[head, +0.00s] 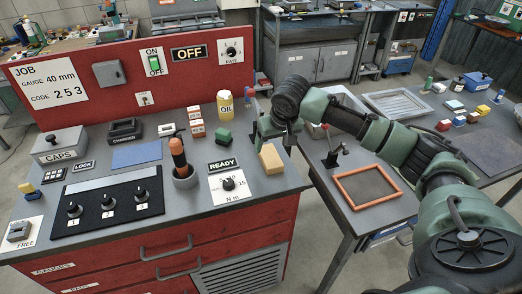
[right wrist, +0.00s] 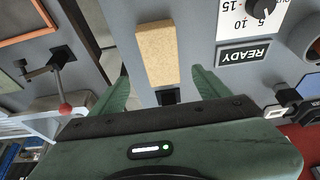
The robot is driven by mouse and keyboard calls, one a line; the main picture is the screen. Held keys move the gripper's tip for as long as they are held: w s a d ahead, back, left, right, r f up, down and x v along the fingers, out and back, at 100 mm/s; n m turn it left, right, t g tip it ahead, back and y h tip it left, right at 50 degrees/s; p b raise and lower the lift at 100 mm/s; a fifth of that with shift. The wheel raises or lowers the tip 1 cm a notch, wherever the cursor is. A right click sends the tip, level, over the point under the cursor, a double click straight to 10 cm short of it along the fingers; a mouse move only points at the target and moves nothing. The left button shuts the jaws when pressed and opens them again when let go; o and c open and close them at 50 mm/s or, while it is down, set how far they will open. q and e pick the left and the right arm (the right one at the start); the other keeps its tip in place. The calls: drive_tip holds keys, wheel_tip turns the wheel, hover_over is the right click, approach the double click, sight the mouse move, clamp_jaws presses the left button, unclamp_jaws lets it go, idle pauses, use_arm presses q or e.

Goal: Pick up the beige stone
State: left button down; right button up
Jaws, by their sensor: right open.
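The beige stone (head: 270,160) is a rectangular block on the grey top of the red workbench, near its right edge. It also shows in the right wrist view (right wrist: 155,55), lying lengthwise between and ahead of my fingers. My right gripper (head: 270,131) is just above and behind the stone in the head view. In the right wrist view its two green fingers (right wrist: 160,78) are spread apart, one on each side of the stone's line, with nothing held. A small dark piece sits at the stone's near end. My left gripper is not in view.
The READY label (head: 223,165) and a dial plate (head: 229,186) lie left of the stone. Right of a gap, a second table holds an orange frame (head: 341,191) and a red-knobbed lever (head: 334,137).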

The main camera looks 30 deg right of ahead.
sight(270, 156)
drive_tip(key=shift+s+f+p, duration=0.25)
drive_tip(key=shift+f+p, duration=0.65)
drive_tip(key=shift+f, duration=0.35)
drive_tip(key=x, duration=0.3)
drive_tip(key=shift+w+a+p, duration=0.2)
drive_tip(key=shift+w+p, duration=0.1)
drive_tip(key=shift+p, duration=0.05)
drive_tip(key=shift+w+f, duration=0.15)
drive_tip(key=shift+f, duration=0.35)
drive_tip(key=c, duration=1)
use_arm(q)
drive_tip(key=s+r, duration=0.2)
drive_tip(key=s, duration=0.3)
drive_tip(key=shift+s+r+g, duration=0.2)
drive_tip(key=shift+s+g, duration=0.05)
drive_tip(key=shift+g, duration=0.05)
use_arm(e)
drive_tip(key=shift+r, duration=0.1)
clamp_jaws()
